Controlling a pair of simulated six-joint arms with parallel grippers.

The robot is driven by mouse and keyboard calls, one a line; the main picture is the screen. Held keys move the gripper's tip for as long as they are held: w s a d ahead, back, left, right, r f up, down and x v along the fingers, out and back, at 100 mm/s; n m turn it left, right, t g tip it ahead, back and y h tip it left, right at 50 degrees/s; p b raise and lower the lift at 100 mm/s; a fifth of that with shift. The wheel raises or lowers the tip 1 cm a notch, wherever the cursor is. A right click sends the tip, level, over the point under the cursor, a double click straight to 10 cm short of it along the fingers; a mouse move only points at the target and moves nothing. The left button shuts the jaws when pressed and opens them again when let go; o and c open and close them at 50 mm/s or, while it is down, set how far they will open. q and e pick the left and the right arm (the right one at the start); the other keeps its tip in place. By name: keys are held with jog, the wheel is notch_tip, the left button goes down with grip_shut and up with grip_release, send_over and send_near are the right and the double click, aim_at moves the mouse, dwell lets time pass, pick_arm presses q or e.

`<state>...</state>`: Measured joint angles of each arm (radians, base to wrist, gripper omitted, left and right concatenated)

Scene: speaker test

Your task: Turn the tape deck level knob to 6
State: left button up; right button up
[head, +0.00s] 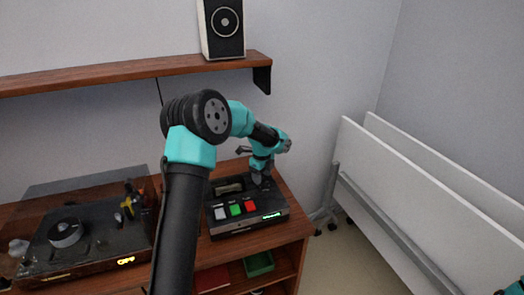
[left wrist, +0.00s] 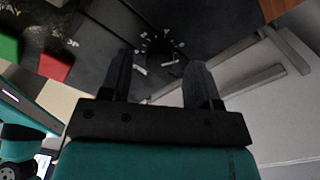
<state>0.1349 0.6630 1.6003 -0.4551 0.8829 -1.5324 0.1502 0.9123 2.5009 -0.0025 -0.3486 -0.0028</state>
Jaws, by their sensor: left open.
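The tape deck (head: 235,227) is a black box on the wooden cabinet, with white, green and red buttons and a lit green display. My left gripper (head: 262,180) is over the deck's back right part and hides the level knob in the head view. In the left wrist view the dark level knob (left wrist: 159,46) shows with a ring of pale marks around it. My left gripper (left wrist: 160,62) is open there, its two fingers on either side of the knob in the picture. I cannot tell whether they touch it or which number it points to.
A turntable (head: 65,233) with a clear lid stands left on the cabinet (head: 285,237). A speaker (head: 224,28) sits on the wall shelf (head: 130,72) above. White folded panels (head: 430,195) stand at the right. Floor shows between cabinet and panels.

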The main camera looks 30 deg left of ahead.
pick_arm(q)
notch_tip(320, 180, up, 15)
jog(key=shift+r, duration=0.2)
dwell(0.6)
